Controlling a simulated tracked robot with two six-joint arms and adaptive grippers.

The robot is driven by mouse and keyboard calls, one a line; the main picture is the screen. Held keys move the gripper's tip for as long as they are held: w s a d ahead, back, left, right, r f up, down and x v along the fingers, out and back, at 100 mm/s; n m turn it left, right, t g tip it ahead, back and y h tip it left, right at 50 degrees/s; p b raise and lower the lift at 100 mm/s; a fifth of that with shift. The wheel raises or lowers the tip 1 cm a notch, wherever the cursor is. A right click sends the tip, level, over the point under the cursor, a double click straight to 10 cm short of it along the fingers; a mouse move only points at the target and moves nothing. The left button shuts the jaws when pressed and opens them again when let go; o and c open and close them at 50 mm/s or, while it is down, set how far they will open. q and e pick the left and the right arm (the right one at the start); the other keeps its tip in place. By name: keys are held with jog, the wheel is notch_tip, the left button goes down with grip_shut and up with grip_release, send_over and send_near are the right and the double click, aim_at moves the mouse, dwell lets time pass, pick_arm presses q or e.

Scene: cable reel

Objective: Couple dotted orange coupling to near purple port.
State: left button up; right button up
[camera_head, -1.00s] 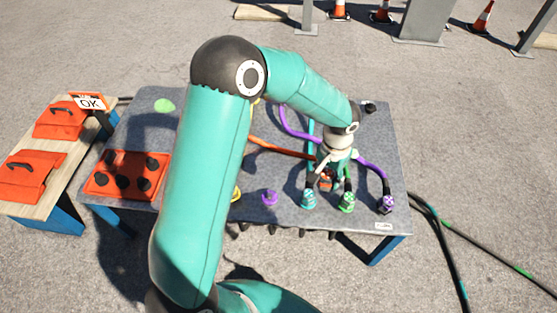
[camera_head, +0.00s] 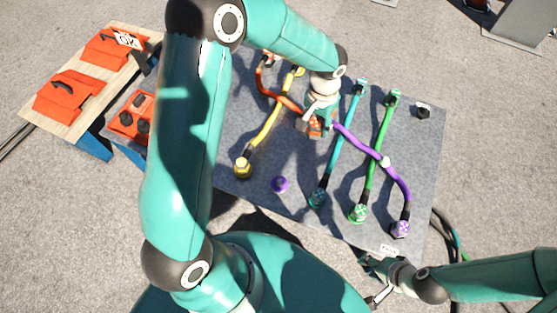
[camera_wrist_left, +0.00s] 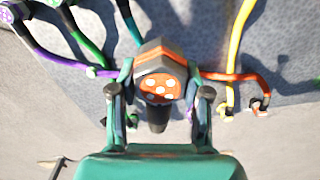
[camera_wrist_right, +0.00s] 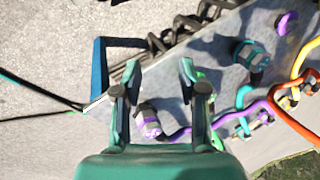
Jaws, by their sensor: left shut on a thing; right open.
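My left gripper (camera_head: 318,130) is shut on the dotted orange coupling (camera_wrist_left: 160,88). The coupling's orange face with white dots shows between the fingers in the left wrist view. It is held over the middle of the grey table, with an orange cable (camera_wrist_left: 228,76) running from it. The near purple port (camera_head: 280,184) is a short purple stub near the table's front edge, with nothing on it. It also shows in the right wrist view (camera_wrist_right: 287,22). My right gripper (camera_head: 370,281) is open and empty at the table's front right.
Yellow (camera_head: 243,167), teal (camera_head: 318,197), green (camera_head: 358,212) and purple (camera_head: 401,229) couplings line the near side with their cables. The purple cable (camera_head: 362,147) crosses the teal and green ones. A side bench (camera_head: 60,124) with orange cases stands at left.

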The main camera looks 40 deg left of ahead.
pick_arm(q)
jog(key=shift+w+d+r, duration=0.1)
